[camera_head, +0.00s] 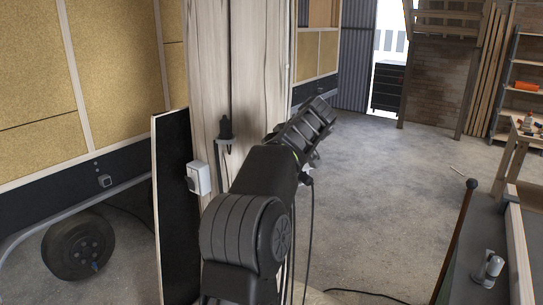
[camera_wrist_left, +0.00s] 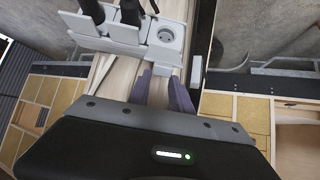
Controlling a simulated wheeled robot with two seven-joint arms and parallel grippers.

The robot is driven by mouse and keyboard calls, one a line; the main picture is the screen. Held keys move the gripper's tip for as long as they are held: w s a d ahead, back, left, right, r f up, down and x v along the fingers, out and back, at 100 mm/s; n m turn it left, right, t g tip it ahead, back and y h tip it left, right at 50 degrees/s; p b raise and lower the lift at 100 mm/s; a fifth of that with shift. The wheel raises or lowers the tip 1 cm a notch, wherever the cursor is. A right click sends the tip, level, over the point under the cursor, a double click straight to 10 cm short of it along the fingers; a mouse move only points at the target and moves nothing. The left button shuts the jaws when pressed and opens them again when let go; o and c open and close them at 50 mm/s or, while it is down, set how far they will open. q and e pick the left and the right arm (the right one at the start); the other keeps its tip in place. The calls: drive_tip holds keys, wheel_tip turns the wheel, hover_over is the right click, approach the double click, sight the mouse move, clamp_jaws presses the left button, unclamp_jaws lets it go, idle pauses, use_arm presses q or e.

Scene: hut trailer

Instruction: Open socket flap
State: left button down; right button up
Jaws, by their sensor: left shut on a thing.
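A white socket strip (camera_wrist_left: 128,36) is fixed to a pale wooden post (camera_head: 206,82) and shows in the left wrist view. Black plugs (camera_wrist_left: 130,12) stand in part of it, and a round outlet (camera_wrist_left: 164,34) at its right end is uncovered. A pale socket flap (camera_wrist_left: 164,54) lies at the edge below this outlet. My left gripper (camera_wrist_left: 160,78) has its two purple fingers at this edge, shut on the flap. In the head view my left arm covers the strip and the fingertips. My right gripper is not in view.
On the post's near side are a white box (camera_head: 199,177) and a black plug (camera_head: 225,129). A dark board (camera_head: 176,205) leans left of it. A bench with a lever (camera_head: 456,240) stands at right. The floor between is mostly clear.

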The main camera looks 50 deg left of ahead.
use_arm(q)
drive_tip(key=c, duration=1.2)
unclamp_jaws()
drive_tip(key=shift+f, duration=0.2)
drive_tip(key=shift+o, duration=0.2)
drive_tip(key=shift+r, duration=0.1)
drive_tip(key=v, duration=0.7)
drive_tip(key=shift+d+r+b, duration=0.25)
drive_tip(key=shift+b, duration=0.05)
